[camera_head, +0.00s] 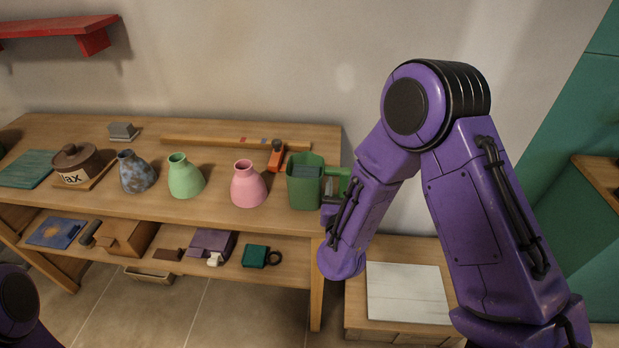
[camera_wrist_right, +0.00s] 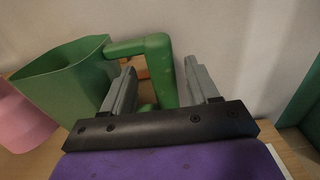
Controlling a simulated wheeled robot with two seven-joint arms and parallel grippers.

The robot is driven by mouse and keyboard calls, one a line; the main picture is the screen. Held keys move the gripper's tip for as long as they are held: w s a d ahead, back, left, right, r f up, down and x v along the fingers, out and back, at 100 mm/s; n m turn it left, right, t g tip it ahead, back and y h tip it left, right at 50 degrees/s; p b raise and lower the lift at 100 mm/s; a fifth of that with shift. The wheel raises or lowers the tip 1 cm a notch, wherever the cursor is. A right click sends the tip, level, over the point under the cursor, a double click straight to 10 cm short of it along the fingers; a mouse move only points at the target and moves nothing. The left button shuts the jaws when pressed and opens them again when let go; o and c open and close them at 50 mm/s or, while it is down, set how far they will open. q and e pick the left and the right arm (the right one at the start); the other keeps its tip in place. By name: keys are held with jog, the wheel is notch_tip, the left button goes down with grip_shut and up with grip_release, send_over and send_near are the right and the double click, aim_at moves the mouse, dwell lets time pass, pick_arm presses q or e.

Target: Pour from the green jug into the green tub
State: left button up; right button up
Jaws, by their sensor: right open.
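The green jug (camera_head: 304,190) stands upright at the right end of the wooden table. In the right wrist view the jug (camera_wrist_right: 68,84) shows its open rim at the left, and its angular handle (camera_wrist_right: 165,72) passes between my fingers. My right gripper (camera_wrist_right: 160,75) is open, with one grey finger on each side of the handle; I cannot tell whether they touch it. In the head view my right arm partly hides the gripper (camera_head: 331,186) and the handle. I cannot make out a green tub; a green vase (camera_head: 185,180) stands left of the jug. My left gripper is out of view.
A pink vase (camera_head: 248,188) stands just left of the jug, with an orange tool (camera_head: 276,156) behind. A speckled vase (camera_head: 136,174) and a brown pot (camera_head: 76,165) are further left. A lower shelf holds several small items. A white board (camera_head: 405,294) lies at the right.

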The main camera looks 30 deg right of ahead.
jog(key=shift+x, duration=0.75)
jog(key=shift+w+d, duration=0.2)
jog(key=shift+d, duration=0.15)
jog(key=shift+a, duration=0.1)
grip_shut()
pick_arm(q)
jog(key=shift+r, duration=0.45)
